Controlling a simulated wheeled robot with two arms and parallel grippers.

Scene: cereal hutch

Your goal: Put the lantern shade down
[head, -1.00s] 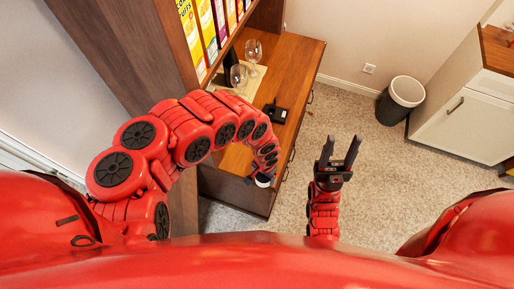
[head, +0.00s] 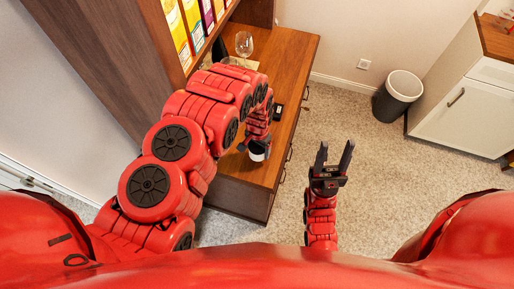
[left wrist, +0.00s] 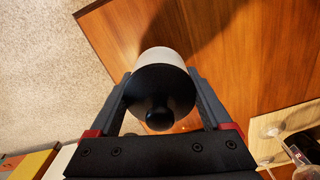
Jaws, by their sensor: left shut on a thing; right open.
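The lantern shade (head: 257,152) is a short pale cylinder with a dark end. It shows in the head view under my left gripper (head: 256,143), by the front edge of the wooden hutch top (head: 285,75). In the left wrist view the shade (left wrist: 160,58) sits between the two fingers of my left gripper (left wrist: 160,95), its dark knobbed end facing the camera. The gripper is shut on it. I cannot tell whether the shade touches the wood. My right gripper (head: 334,160) is open and empty over the carpet.
Cereal boxes (head: 190,25) stand on the shelf at the upper left. A wine glass (head: 244,43) and a small black object (head: 277,112) are on the hutch top. A bin (head: 398,95) and a white cabinet (head: 465,115) stand to the right.

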